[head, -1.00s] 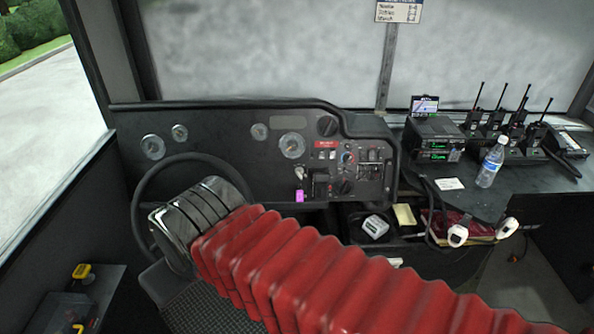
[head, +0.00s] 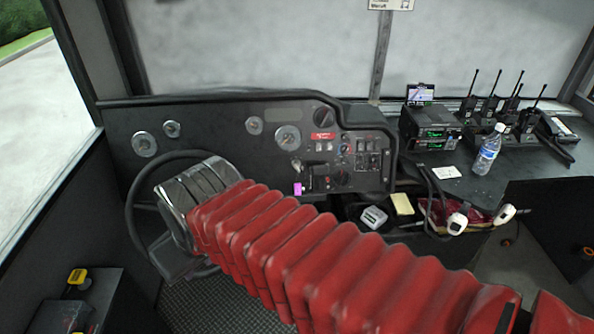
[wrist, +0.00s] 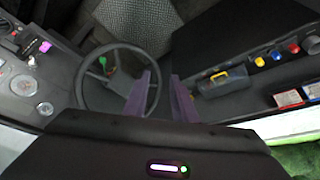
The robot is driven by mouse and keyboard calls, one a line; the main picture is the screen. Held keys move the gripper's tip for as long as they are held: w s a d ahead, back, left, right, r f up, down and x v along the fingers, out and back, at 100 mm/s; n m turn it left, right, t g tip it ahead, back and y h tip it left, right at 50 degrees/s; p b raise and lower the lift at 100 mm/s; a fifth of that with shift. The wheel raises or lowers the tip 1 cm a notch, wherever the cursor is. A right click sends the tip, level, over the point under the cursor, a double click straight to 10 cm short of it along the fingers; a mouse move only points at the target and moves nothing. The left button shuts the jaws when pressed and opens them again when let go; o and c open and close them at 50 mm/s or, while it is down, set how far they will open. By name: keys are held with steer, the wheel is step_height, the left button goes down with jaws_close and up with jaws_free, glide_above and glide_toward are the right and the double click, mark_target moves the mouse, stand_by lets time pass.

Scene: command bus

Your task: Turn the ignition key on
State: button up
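A small magenta tag (head: 298,188) hangs on the lower middle of the dashboard (head: 215,125), just below a small silver piece (head: 296,166) that may be the ignition key. In the wrist view the magenta tag (wrist: 45,46) shows at the upper left, on the dash beside the steering wheel. My gripper (wrist: 163,78) has two purple fingers, apart with nothing between them. It points toward the steering wheel and floor area, well to the right of the tag in the wrist view. In the head view my red-sleeved arm hides the fingers.
The steering wheel (head: 137,205) is close to my wrist. Gauges and switches fill the dash. A radio (head: 430,125), several walkie-talkies and a water bottle (head: 488,150) stand on the right counter. A yellow-handled black box (wrist: 222,80) shows in the wrist view.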

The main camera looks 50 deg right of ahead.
steer(key=w+d+f+m+h, duration=0.2)
steer(key=d+f, duration=1.7)
steer(key=d, duration=0.3)
steer(key=w+d+f+m+h, duration=0.2)
steer(key=w+d+f+h, duration=0.1)
steer(key=d+f, duration=1.7)
steer(key=n+t+h, duration=0.4)
steer(key=t+h, duration=0.1)
steer(key=t, duration=0.5)
glide_toward(297, 167)
steer(key=v, duration=0.4)
steer(key=shift+f, duration=0.35)
steer(key=shift+w, duration=0.1)
steer(key=x, duration=1.3)
steer(key=shift+w+d+f, duration=0.1)
steer(key=shift+w+d, duration=0.15)
steer(key=shift+d, duration=0.05)
steer(key=shift+c, duration=0.3)
